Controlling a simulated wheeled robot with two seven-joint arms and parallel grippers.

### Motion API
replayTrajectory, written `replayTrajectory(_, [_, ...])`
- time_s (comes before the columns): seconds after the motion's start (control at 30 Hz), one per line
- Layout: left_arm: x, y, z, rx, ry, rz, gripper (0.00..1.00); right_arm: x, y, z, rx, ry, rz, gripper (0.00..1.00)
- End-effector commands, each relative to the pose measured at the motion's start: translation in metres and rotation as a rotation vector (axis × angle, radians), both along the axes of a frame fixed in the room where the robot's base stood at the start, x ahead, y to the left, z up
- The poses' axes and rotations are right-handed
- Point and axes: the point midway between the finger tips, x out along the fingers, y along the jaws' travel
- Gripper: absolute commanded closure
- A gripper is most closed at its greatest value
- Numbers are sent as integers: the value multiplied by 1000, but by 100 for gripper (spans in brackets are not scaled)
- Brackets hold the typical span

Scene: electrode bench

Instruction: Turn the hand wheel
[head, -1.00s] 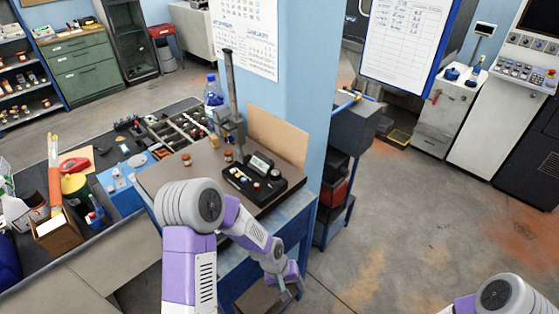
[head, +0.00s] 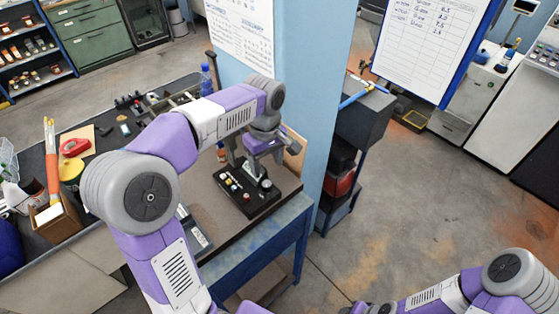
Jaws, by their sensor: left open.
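A bench stand (head: 211,62) has a tall grey post that shows above my left arm. Its black base (head: 246,202), with small buttons and parts on it, sits on the brown bench top. My left forearm covers most of the post and its head. I cannot make out the hand wheel. My left gripper (head: 264,160) points down beside the stand, over the back of the black base. It is open, with nothing seen between its fingers. Whether it touches the stand is unclear. My right arm shows at the lower right, but its gripper is out of view.
A blue pillar (head: 310,85) rises right behind the bench. A brown board (head: 294,150) leans behind the stand. A grey keypad-like box (head: 194,232) lies at the bench's front left. A dark cluttered bench (head: 100,125) is at left. Open floor (head: 400,215) lies to the right.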

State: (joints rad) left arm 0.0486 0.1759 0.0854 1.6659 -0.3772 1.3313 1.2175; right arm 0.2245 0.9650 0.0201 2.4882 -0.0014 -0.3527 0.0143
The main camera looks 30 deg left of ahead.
Motion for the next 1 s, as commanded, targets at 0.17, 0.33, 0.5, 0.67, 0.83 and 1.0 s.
replayTrajectory(0.17, [-1, 0, -13, -1, 3, 0, 38, -2, 0, -1, 1, 4, 0, 57])
replayTrajectory(0.33, [-1, 0, -42, -1, 4, 0, 38, -2, 0, -4, 1, 4, 0, 57])
replayTrajectory(0.5, [-1, 0, -65, -1, 2, -1, 38, -1, 0, -6, 1, 3, 0, 57])
replayTrajectory(0.67, [-1, 0, -75, -2, 1, -2, 38, -1, 0, -7, 1, 3, 0, 57])
replayTrajectory(0.83, [-1, 0, -76, -1, 0, -2, 38, -1, 0, -6, 0, 2, 1, 57])
replayTrajectory(1.0, [-1, 0, -76, -1, 0, -2, 49, -1, 0, -6, 0, 2, 0, 57])
